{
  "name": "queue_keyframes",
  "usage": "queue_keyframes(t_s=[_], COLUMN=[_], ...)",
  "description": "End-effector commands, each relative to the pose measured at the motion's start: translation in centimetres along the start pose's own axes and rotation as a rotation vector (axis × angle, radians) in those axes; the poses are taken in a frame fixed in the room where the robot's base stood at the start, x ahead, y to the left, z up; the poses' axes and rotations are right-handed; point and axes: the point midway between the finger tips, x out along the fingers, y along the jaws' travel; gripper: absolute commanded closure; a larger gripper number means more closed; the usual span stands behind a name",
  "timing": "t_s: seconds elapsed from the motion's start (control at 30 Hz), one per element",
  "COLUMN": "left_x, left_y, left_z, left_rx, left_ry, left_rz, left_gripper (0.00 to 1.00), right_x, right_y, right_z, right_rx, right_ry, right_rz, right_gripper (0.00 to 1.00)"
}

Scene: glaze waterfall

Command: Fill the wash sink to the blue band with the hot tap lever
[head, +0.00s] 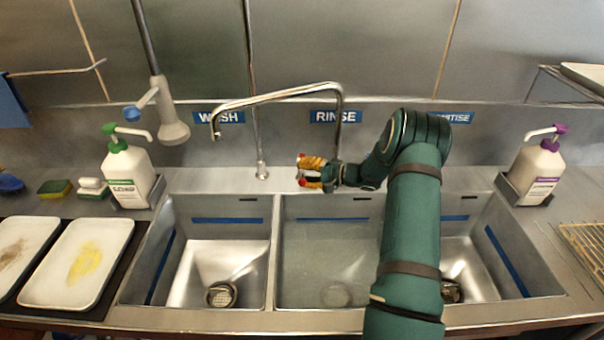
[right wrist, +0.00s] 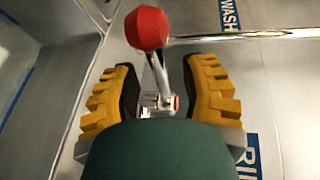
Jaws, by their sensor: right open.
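The wash sink (head: 173,240) is the left basin under the WASH label. A blue band (head: 227,220) runs along its inner walls. Its floor and drain (head: 220,294) show clearly, with no water visible in it. The steel spout (head: 270,95) ends above this basin, and no stream shows from it. My right gripper (head: 306,172) is at the tap, behind the middle basin. In the right wrist view, a chrome lever with a red knob (right wrist: 147,28) stands between the open yellow fingers (right wrist: 162,80), apparently without firm contact. My left gripper is out of view.
The middle rinse basin (head: 330,240) looks water-filled, its drain blurred. My right arm covers part of the right basin. A green-topped bottle (head: 128,175), sponges and trays (head: 60,290) stand left. A purple-topped bottle (head: 535,175) stands right. A hanging spray head (head: 173,125) is behind left.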

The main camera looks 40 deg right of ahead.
Motion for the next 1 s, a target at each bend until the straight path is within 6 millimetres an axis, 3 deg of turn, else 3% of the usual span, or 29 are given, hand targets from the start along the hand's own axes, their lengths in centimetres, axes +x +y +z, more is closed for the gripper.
queue_keyframes(t_s=[0.17, 0.47, 0.6, 1.0], left_x=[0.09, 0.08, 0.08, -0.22], left_y=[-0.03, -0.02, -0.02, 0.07], left_z=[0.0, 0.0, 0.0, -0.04], left_rx=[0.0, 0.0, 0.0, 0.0], left_ry=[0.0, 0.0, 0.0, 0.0], left_rz=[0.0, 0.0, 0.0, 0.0], left_gripper=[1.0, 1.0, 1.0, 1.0], right_x=[1.15, 1.26, 1.24, 1.47], right_y=[0.01, -0.02, -0.02, -0.12], right_z=[0.03, 0.02, 0.02, 0.16], right_rx=[0.0, 0.0, 0.0, 0.009], right_ry=[-0.001, 0.0, 0.0, 0.028], right_rz=[0.0, 0.0, 0.0, 0.0], right_gripper=[0.57, 0.54, 1.0, 1.0])
